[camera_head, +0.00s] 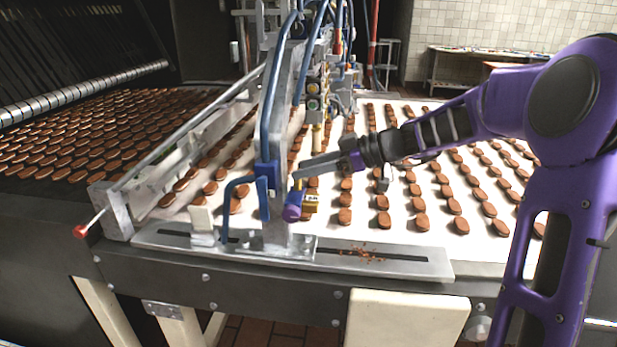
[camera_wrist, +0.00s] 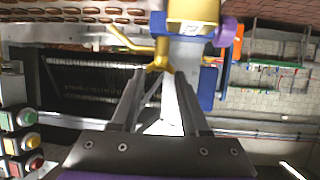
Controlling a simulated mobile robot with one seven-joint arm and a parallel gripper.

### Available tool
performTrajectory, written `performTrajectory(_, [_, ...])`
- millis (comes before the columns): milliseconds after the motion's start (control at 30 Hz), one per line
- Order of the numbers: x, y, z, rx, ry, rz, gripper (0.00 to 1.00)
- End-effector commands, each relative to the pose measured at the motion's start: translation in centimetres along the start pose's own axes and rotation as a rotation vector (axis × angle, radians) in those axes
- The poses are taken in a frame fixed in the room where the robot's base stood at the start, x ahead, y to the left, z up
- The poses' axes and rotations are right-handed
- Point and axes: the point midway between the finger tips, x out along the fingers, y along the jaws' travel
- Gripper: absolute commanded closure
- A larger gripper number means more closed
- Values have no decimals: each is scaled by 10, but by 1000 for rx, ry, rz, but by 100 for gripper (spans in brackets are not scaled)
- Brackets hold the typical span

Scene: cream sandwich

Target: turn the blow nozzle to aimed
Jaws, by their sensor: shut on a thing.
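The blow nozzle is a thin bent brass piece (camera_wrist: 160,53) under a brass block (camera_wrist: 195,10) with a purple knob (camera_wrist: 225,31) at its side. In the head view the purple knob (camera_head: 292,208) and yellow block (camera_head: 310,203) sit at the lower end of a blue bracket on the conveyor's near side. My gripper (camera_head: 300,174) reaches in from the right just above them. In the wrist view my gripper (camera_wrist: 160,76) has its fingertips close around the brass piece. The exact contact is small, and the nozzle's outlet direction is hard to tell.
The blue bracket (camera_head: 265,180) and its hoses stand just left of my gripper. A slotted metal rail (camera_head: 400,261) with crumbs runs along the front edge. Rows of brown biscuits lie on the white belt (camera_head: 480,240). Signal buttons (camera_wrist: 25,140) show at the wrist view's left.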

Motion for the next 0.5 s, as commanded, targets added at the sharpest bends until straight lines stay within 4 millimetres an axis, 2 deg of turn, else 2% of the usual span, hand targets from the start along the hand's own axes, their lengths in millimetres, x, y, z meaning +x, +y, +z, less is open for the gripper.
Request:
performTrajectory(33, [2, -1, 6, 3, 0, 28, 100])
performTrajectory(167, [3, -2, 6, 27, -2, 87, 100])
performTrajectory(500, [2, -8, -1, 105, 2, 261, 100])
